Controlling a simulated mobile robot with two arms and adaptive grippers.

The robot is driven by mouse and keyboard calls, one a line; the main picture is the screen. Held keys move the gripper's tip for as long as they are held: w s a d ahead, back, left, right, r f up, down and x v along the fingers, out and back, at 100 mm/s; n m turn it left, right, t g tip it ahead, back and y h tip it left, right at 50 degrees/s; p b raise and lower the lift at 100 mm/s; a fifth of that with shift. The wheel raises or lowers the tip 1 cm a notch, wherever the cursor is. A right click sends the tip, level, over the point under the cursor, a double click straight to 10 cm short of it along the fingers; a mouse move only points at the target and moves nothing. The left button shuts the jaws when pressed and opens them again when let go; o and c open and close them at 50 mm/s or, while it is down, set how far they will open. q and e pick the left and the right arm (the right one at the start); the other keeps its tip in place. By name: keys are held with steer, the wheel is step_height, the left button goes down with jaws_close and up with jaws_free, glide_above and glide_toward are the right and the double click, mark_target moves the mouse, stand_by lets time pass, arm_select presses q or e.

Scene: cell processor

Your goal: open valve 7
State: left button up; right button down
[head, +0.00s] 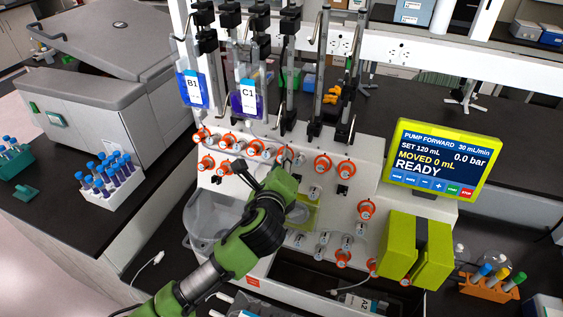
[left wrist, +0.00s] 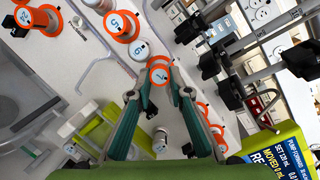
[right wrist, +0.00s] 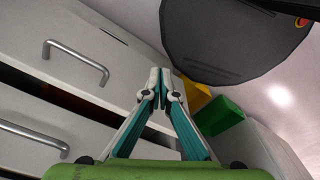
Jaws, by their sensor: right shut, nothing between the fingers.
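The valve 7 knob (left wrist: 158,73) has a white numbered cap and an orange collar. In the left wrist view it sits between the fingertips of my left gripper (left wrist: 160,88). The fingers are parted by about the knob's width; whether they press on it I cannot tell. In the head view my left gripper (head: 284,165) reaches the upper rows of the valve panel and covers part of them. My right gripper (right wrist: 162,76) is shut and empty, away from the panel, before white drawers.
Valve 6 (left wrist: 139,50) and valve 5 (left wrist: 121,25) stand close beside valve 7. Bags B1 (head: 191,88) and C1 (head: 247,98) hang above the panel. A screen (head: 432,160) reads READY. A clear basin (head: 205,220) is left of my left arm.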

arm_select(q)
jaws_close()
steer(key=shift+n, duration=0.5)
steer(key=n, duration=0.3)
steer(key=n+g, duration=0.1)
steer(key=n, duration=0.2)
steer(key=n+g+y, duration=0.1)
steer(key=n, duration=0.2)
steer(key=shift+w+d+r+n, duration=0.1)
steer(key=shift+r+n, duration=0.2)
steer(key=shift+n, duration=0.1)
stand_by(0.5)
steer(key=o, duration=0.7)
jaws_free()
steer(key=shift+o, duration=0.2)
